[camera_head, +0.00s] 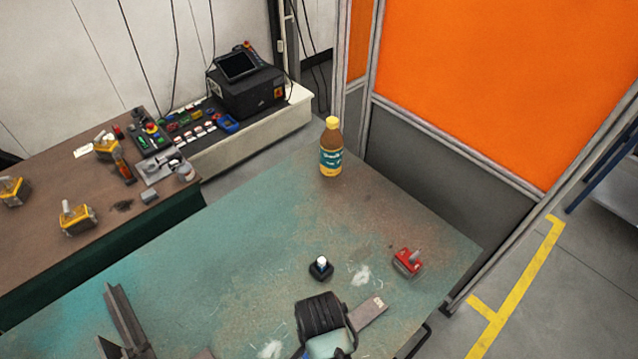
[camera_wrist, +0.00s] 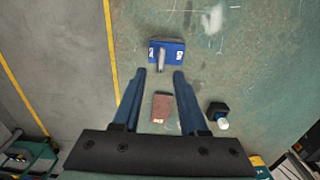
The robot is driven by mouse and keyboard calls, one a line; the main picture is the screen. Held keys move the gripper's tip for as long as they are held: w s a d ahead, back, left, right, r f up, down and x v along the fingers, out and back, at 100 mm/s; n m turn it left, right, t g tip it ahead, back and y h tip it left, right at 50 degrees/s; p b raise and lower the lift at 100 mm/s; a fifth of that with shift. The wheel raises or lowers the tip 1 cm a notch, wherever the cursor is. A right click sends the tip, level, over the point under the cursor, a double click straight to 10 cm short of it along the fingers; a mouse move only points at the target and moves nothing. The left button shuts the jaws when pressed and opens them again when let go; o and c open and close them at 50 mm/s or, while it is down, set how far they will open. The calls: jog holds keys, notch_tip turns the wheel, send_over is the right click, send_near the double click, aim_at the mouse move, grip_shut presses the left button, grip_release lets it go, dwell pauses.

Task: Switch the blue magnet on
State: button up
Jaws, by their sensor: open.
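The blue magnet (camera_wrist: 170,48) lies on the green table near the top of the wrist view. A grey lever sticks out from it towards my fingers. I see no blue magnet in the head view, where my arm may hide it. My gripper (camera_wrist: 165,76) is open and empty, its fingertips apart just short of the magnet and to either side of the lever's line. I cannot tell its height above the table. In the head view my dark wrist (camera_head: 322,314) is at the bottom middle, and the fingertips cannot be made out.
A brown plate (camera_wrist: 162,107) lies between my fingers' sides. A black block with a pale knob (camera_head: 320,267) and a red magnet (camera_head: 407,262) stand nearby. A bottle (camera_head: 331,160) stands at the far corner, and angle iron (camera_head: 126,320) lies at left. The table's middle left is clear.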

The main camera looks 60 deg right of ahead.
jog(key=shift+w+f, duration=0.1)
jog(key=shift+f, duration=2.95)
grip_shut()
